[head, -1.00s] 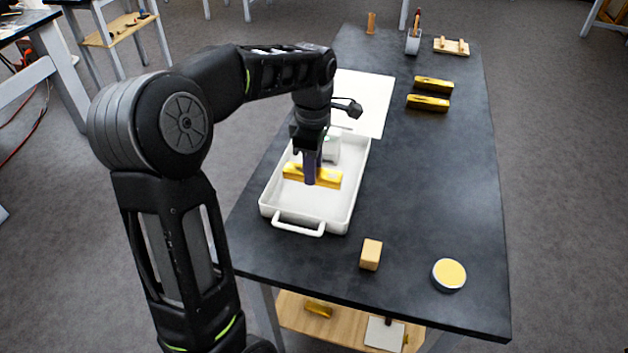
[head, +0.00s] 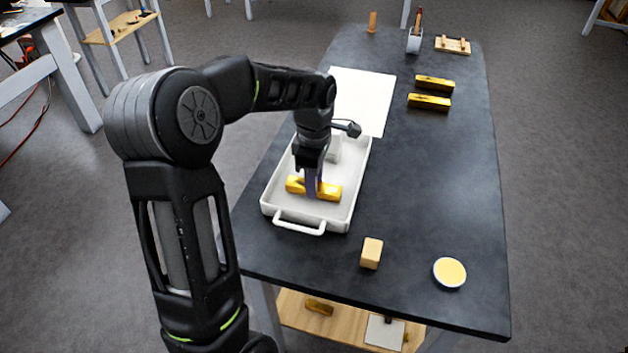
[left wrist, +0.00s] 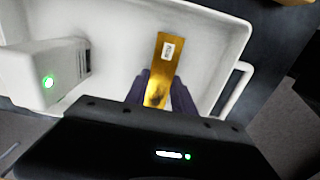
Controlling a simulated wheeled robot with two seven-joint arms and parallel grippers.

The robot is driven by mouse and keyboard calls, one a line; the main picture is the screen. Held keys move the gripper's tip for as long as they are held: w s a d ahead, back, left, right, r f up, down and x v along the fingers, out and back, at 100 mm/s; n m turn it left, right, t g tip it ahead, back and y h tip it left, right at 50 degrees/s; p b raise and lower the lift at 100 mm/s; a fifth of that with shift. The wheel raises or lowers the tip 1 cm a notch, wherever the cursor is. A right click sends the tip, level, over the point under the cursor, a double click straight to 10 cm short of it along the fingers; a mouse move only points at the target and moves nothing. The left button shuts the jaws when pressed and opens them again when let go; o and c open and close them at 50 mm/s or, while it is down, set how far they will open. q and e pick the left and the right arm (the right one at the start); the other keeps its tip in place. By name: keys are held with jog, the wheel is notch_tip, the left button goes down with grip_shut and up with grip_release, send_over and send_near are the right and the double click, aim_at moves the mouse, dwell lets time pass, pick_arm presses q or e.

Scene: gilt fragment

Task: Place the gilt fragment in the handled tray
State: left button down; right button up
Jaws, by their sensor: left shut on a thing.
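The gilt fragment (head: 327,191), a gold bar, is inside the outline of the white handled tray (head: 335,215). My left gripper (head: 312,188) points down over the tray and is shut on the fragment near its middle. In the left wrist view the gold fragment (left wrist: 172,55), with a small white label, shows between the dark fingers (left wrist: 157,96), above the white tray floor (left wrist: 115,50). I cannot tell whether the fragment touches the tray floor. My right gripper is not in view.
A white box (left wrist: 45,75) with a green light stands at the tray's far end. Two more gold bars (head: 429,102) lie at the back right. A wooden block (head: 371,253) and a round yellow-topped tin (head: 449,272) stand near the front. The table's right middle is clear.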

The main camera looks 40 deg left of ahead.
pick_arm(q)
jog(key=shift+f, duration=0.15)
jog(key=c, duration=1.1)
grip_release()
jog(key=shift+o, duration=0.2)
notch_tip(320, 180, up, 12)
jog(key=shift+r, duration=0.2)
